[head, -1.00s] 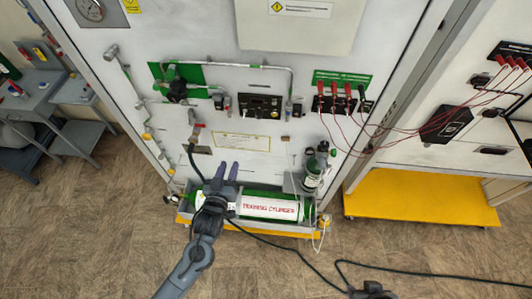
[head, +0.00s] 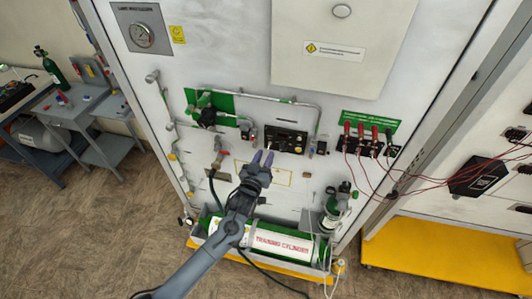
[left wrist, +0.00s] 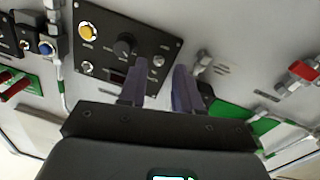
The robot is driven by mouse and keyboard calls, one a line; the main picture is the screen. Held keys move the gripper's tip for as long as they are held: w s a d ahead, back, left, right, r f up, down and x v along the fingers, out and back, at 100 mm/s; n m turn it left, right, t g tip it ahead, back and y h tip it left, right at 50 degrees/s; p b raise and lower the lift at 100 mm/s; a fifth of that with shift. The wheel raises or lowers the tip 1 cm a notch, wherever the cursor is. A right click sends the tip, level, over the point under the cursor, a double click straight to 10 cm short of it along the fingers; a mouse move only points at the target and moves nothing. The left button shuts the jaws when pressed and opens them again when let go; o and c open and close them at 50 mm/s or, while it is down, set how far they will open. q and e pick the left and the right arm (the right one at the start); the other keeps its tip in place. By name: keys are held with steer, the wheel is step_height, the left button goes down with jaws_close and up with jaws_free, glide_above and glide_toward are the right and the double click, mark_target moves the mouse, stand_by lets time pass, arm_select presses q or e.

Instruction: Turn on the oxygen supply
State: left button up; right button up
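The white and green cylinder marked "TRAINING CYLINDER" (head: 283,243) lies in a tray at the foot of the white trainer panel (head: 235,75). A black control box (head: 287,138) is on the panel above it. In the left wrist view this box (left wrist: 108,62) shows a yellow button (left wrist: 87,31) and a black knob (left wrist: 125,46). A red-handled valve (head: 218,143) sits to the box's left; its red handle (left wrist: 302,70) is at right in the wrist view. My left gripper (head: 263,157) is open and empty, just below the box in the head view. My right gripper is out of view.
A black valve (head: 208,115) sits on a green plate at upper left, and a round gauge (head: 141,36) above it. Red leads (head: 375,135) hang at right. A small upright bottle (head: 333,208) stands by the cylinder's right end. A grey bench (head: 75,115) is at left.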

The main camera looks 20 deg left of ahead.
arm_select(q)
steer(key=shift+w, duration=0.95)
jaws_close()
